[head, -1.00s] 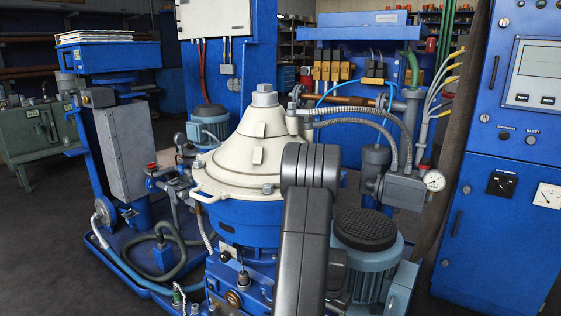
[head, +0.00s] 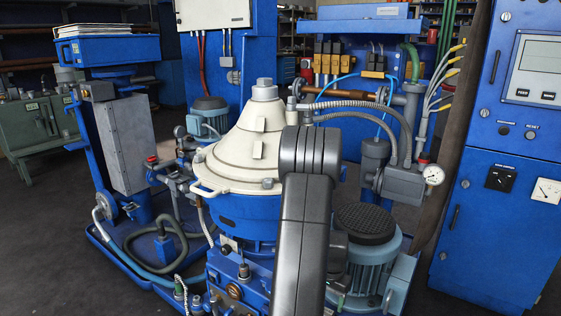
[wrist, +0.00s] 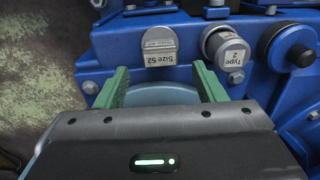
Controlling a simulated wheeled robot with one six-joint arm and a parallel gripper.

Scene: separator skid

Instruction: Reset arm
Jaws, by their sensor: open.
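My arm rises in the lower middle of the head view, in front of the separator (head: 240,160) with its cream conical cover and blue body. My gripper (wrist: 158,82) shows in the wrist view with its two green fingers apart and nothing between them. Beyond the fingers is the blue machine block (wrist: 130,45). A grey knob labelled "Size 52" (wrist: 160,47) and a round fitting labelled "Type 2" (wrist: 227,50) sit just ahead of the fingertips. The gripper is hidden in the head view.
A motor with a black ribbed top (head: 366,225) stands right of my arm. A pressure gauge (head: 433,175) and a blue control cabinet (head: 500,200) are farther right. A blue post with a grey box (head: 126,145) stands left. Dark floor (head: 40,230) is open at far left.

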